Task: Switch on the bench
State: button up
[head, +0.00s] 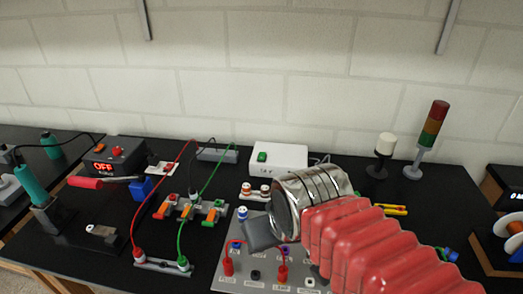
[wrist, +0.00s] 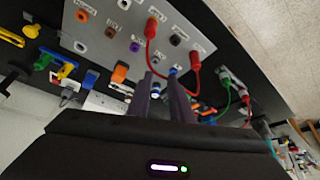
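A white power box (head: 278,158) with a green switch (head: 262,157) stands at the back of the black bench, beyond my arm. I cannot tell the switch position. My gripper (head: 262,232) is above the grey terminal panel (head: 228,275), in front of the white box. In the wrist view my gripper's two dark fingers (wrist: 163,85) stand a little apart, with nothing visible held between them. The fingertips are near a blue terminal (wrist: 172,71) on the panel's edge; I cannot tell whether they touch it. My red arm hides much of the panel in the head view.
A soldering station (head: 115,157) showing OFF is at the left. A signal tower (head: 428,140) and a white-topped lamp (head: 383,150) stand at the back right. Yellow-handled pliers (head: 394,210) lie right of my arm.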

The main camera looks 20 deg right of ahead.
jog(key=shift+w+d+f+g, duration=0.2)
jog(key=shift+w+f+g, duration=0.1)
jog(key=shift+w+f, duration=0.25)
jog(key=c, duration=0.3)
jog(key=w+d+m, duration=0.1)
jog(key=w+d, duration=0.1)
jog(key=w, duration=0.7)
jog(key=w+d+r+m+g+h, duration=0.1)
jog(key=w+d, duration=0.2)
jog(key=w, duration=0.6)
jog(key=w+d+r+m, duration=0.1)
jog(key=w+d, duration=0.2)
jog(key=w, duration=0.6)
jog(key=shift+w+r+g+h, duration=0.15)
jog(key=shift+r+g+h, duration=0.05)
jog(key=shift+g+h, duration=0.1)
grip_shut()
jog(key=w+d+r+m+t, duration=0.1)
jog(key=w+d+r+m, duration=0.1)
jog(key=w+r, duration=0.3)
jog(key=shift+w+d+r+m+h, duration=0.2)
jog(key=shift+w+m+h, duration=0.15)
jog(key=shift+w, duration=0.25)
